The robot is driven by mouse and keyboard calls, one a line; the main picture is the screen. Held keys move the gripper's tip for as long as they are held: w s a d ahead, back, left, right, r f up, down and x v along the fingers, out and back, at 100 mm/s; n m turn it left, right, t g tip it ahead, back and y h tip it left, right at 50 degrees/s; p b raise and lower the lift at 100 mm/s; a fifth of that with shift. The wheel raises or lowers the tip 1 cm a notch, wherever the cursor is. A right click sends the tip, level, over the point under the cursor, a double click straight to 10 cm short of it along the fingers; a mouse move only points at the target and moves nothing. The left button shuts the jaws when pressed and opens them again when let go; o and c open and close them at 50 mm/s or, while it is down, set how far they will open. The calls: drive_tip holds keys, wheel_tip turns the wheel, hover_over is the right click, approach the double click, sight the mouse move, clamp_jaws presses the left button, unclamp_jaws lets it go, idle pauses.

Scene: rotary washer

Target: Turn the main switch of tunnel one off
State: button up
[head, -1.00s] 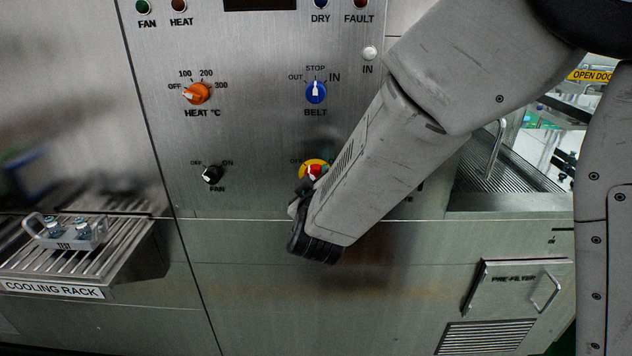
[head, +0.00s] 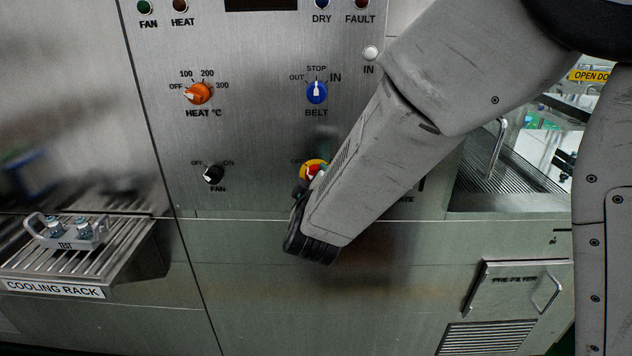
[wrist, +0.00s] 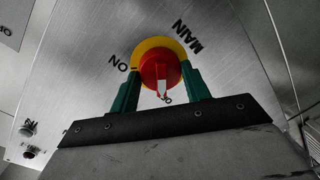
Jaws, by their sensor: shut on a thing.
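The main switch (head: 312,168) is a red knob on a round yellow plate, low on the steel panel. My arm partly covers it in the head view. In the wrist view the red knob (wrist: 160,71) sits between the two green fingers of my gripper (wrist: 162,78), which is shut on it. The knob's white pointer (wrist: 161,89) points down in that picture, to a label partly hidden between the fingers. The ON label (wrist: 119,63) is left of the yellow plate and MAIN (wrist: 187,37) is at its upper right. In the head view OFF is at its upper left.
A blue belt knob (head: 316,92) is above the switch. An orange heat knob (head: 198,93) and a black fan knob (head: 213,174) are to the left. A cooling rack (head: 120,250) juts out at lower left. The pre-filter door (head: 512,290) is at lower right.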

drive_tip(key=o, duration=1)
drive_tip(key=shift+a, duration=0.1)
drive_tip(key=s, duration=0.5)
drive_tip(key=s+r, duration=0.1)
drive_tip(key=s, duration=0.1)
drive_tip(key=shift+s+a, duration=0.15)
drive_tip(key=shift+s, duration=0.25)
